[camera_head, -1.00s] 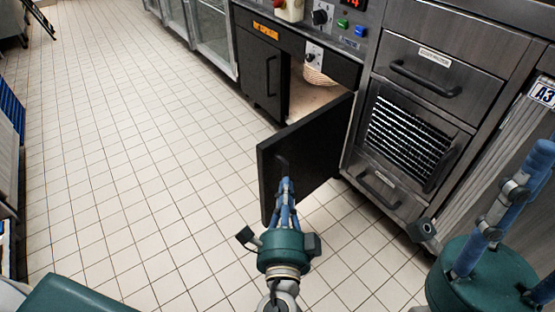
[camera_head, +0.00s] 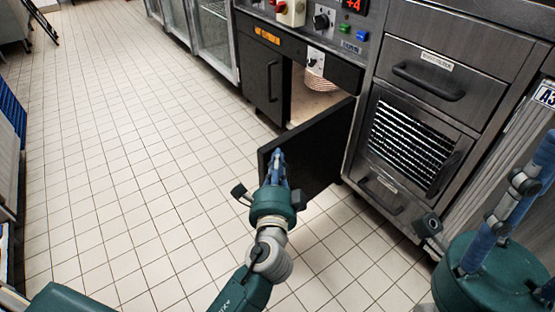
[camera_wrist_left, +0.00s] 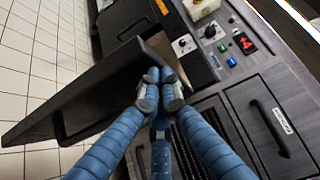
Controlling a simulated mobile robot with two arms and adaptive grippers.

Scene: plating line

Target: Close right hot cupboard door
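The right hot cupboard door (camera_head: 318,155) is a dark panel standing open, swung out from the cupboard in the head view. It crosses the left wrist view as a slanted dark panel (camera_wrist_left: 75,95). My left gripper (camera_head: 277,158) is in front of the door near its free edge. In the left wrist view the blue fingertips (camera_wrist_left: 160,92) are together by the door's upper edge; I cannot tell whether they touch it. No handle shows between them.
The open cupboard (camera_head: 312,103) shows a light shelf and a pale stack (camera_head: 316,83). The left cupboard door (camera_head: 262,75) is shut. A steel drawer unit (camera_head: 428,75) stands close to the right of the open door. The tiled floor (camera_head: 130,150) at left is clear.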

